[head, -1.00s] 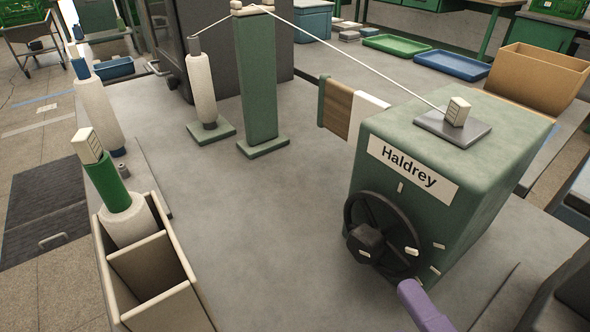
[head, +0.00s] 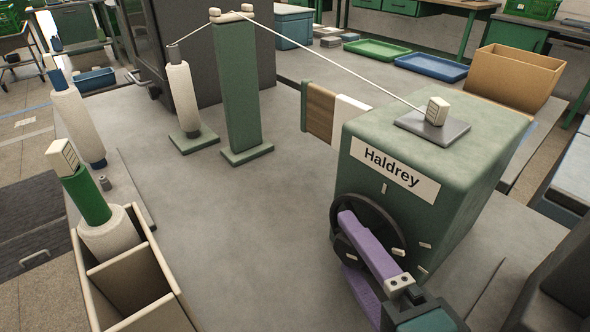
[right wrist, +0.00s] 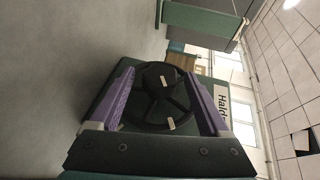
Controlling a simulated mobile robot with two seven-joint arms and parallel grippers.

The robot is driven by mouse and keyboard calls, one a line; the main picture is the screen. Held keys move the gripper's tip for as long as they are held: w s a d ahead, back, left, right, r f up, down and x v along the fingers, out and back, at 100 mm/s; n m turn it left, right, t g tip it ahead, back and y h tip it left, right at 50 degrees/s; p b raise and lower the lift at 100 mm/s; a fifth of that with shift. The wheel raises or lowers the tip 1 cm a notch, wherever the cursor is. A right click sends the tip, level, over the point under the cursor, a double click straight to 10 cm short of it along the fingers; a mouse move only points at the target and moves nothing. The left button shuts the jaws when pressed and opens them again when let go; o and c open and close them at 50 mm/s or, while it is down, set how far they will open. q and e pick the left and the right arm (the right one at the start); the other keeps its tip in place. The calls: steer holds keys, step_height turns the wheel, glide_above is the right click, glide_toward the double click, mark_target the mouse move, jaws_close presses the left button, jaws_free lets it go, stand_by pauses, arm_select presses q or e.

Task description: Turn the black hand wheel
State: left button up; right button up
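The black hand wheel (head: 377,204) is on the front of the green Haldrey machine (head: 455,150). My right gripper (head: 348,243) is in front of it, its two purple fingers spread apart. In the right wrist view, the wheel (right wrist: 146,124), with its spokes and dark blocky knob (right wrist: 158,76), shows between the open fingers (right wrist: 160,80). The knob lies between the fingertips, with gaps beside it. I cannot tell whether either finger touches the wheel. My left gripper is not in view.
A thread runs from the green post (head: 241,90) to a block on the machine's top. A wooden divided box (head: 165,270) holding a yarn cone (head: 108,238) stands at left. A white cone (head: 183,95) stands behind. The middle of the table is clear.

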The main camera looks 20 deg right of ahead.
jaws_close()
steer(key=shift+r+p, duration=0.2)
steer(key=shift+p, duration=0.35)
steer(key=g+p, duration=0.2)
steer(key=p, duration=0.4)
steer(key=r+n+g+h+p, duration=0.1)
steer(key=g+p, duration=0.1)
steer(key=p, duration=0.4)
steer(key=g+p, duration=0.3)
steer(key=p, duration=0.3)
steer(key=shift+w+a+r+n+p, duration=0.1)
steer(key=shift+w+r+n+p, duration=0.1)
steer(key=shift+w+n+p, duration=0.2)
steer(key=shift+f+g+h+p, duration=0.3)
steer(key=shift+g+p, duration=0.25)
steer(key=shift+g, duration=0.25)
steer(key=shift+f+n+g, duration=0.1)
steer(key=shift+n+g, duration=0.2)
steer(key=shift+g, duration=0.2)
steer(key=shift+f+g+h+b, duration=0.1)
steer(key=shift+g+h+b, duration=0.3)
steer(key=shift+g, duration=0.2)
steer(key=shift+o, duration=0.2)
jaws_free()
